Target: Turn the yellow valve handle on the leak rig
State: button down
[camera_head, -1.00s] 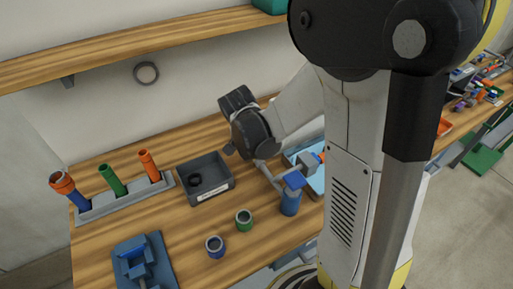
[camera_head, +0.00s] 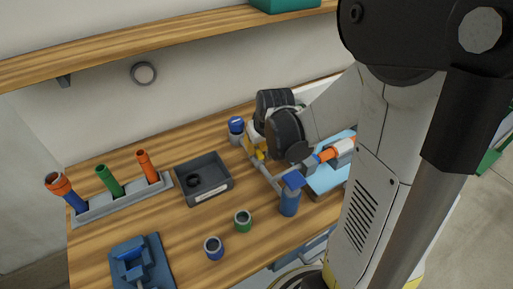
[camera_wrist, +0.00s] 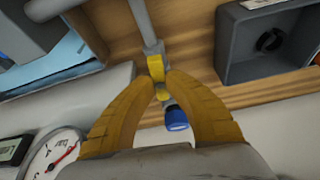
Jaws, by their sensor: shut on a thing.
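The leak rig's grey pipe (camera_head: 266,181) runs along the bench, with a blue fitting (camera_head: 290,196) at its near end and a blue-topped fitting (camera_head: 236,126) at its far end. The yellow valve handle (camera_wrist: 156,68) sits on the pipe in the wrist view. My gripper (camera_wrist: 161,84) has yellow curved fingers, and their tips meet at the handle, shut on it. The fingers hide part of the handle. The far blue fitting also shows just beyond the fingertips in the wrist view (camera_wrist: 176,117). In the head view my wrist hides much of the valve.
A dark grey bin (camera_head: 220,190) with a black ring stands left of the rig. A round gauge (camera_wrist: 55,153) is close to my left finger in the wrist view. A light blue tray (camera_head: 326,182) lies to the right. Green (camera_head: 243,220) and blue (camera_head: 214,246) rings stand in front.

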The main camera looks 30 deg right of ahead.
jog(key=shift+n, duration=0.5)
jog(key=c, duration=1.4)
grip_release()
jog(key=shift+r, duration=0.1)
jog(key=v, duration=1.1)
jog(key=shift+s+d+r, duration=0.15)
jog(key=shift+d+r, duration=0.1)
jog(key=shift+r, duration=0.15)
